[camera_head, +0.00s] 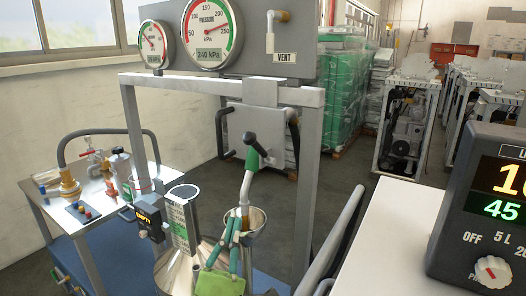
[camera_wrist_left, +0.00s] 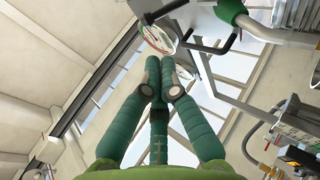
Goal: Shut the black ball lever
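A black ball (camera_head: 249,138) sits at the upper end of a green grip (camera_head: 259,150) on a bent grey pipe, which goes down into a metal funnel; it looks like the named lever. I cannot tell how far it is turned. My left gripper (camera_head: 236,220), with green fingers, is below the ball, in front of the funnel and apart from the ball. In the left wrist view the fingertips (camera_wrist_left: 158,75) are together with nothing visible between them. The green grip (camera_wrist_left: 231,10) is at the top there. My right gripper is not in view.
Dark handles (camera_head: 224,131) and a metal frame (camera_head: 304,190) stand around the lever. A steel vessel (camera_head: 176,270) is at the left of my gripper. A side table (camera_head: 45,205) with fittings is further left. A white counter (camera_head: 385,255) with a black meter (camera_head: 480,215) is at the right.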

